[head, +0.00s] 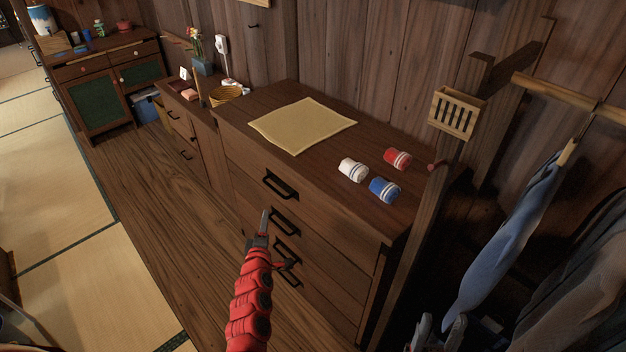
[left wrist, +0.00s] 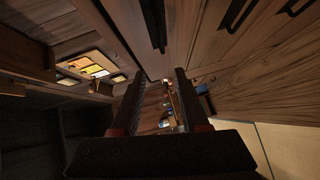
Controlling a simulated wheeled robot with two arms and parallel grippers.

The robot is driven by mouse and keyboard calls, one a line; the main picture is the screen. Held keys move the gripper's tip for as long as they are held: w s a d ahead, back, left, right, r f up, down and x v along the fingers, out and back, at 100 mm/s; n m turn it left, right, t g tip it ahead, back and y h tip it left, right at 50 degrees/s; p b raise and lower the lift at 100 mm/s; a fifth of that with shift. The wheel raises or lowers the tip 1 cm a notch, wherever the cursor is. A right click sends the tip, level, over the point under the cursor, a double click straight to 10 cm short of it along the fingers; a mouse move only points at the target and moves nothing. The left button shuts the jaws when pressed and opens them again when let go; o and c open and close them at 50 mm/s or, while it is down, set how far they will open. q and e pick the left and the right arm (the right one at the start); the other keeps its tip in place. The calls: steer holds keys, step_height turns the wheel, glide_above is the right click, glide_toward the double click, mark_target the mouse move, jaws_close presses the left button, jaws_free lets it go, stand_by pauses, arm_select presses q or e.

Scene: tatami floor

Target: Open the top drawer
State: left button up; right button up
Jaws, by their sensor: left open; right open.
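The dark wooden chest (head: 340,255) has several stacked drawers with black bar handles, all closed. The top drawer (head: 245,160) has its handle (head: 281,186) near the middle of its front. My left gripper (head: 265,215) is open and empty, in front of the chest, appearing just below and left of the top handle and apart from it. In the left wrist view the two fingers (left wrist: 160,78) are spread with nothing between them, and black handles, one of them the nearest handle (left wrist: 156,25), show above. My right gripper (head: 437,333) is open at the lower right edge, partly cut off.
A blue umbrella (head: 510,240) hangs at right. A lower cabinet (head: 190,125) stands left. The wooden floor (head: 155,200) before the chest is clear.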

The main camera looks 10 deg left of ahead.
arm_select(q)
steer(key=b, duration=0.2)
glide_toward(274, 188)
steer(key=shift+h, duration=0.3)
steer(key=shift+w+a+f+b, duration=0.3)
steer(key=shift+w+b, duration=0.9)
steer(key=shift+w, duration=0.45)
steer(key=shift+w+a+f+b, duration=0.3)
steer(key=shift+w+b, duration=0.95)
steer(key=shift+w, duration=0.4)
steer(key=shift+w+a+f+b, duration=0.3)
steer(key=shift+w+b, duration=0.9)
steer(key=shift+w, duration=0.45)
jaws_close()
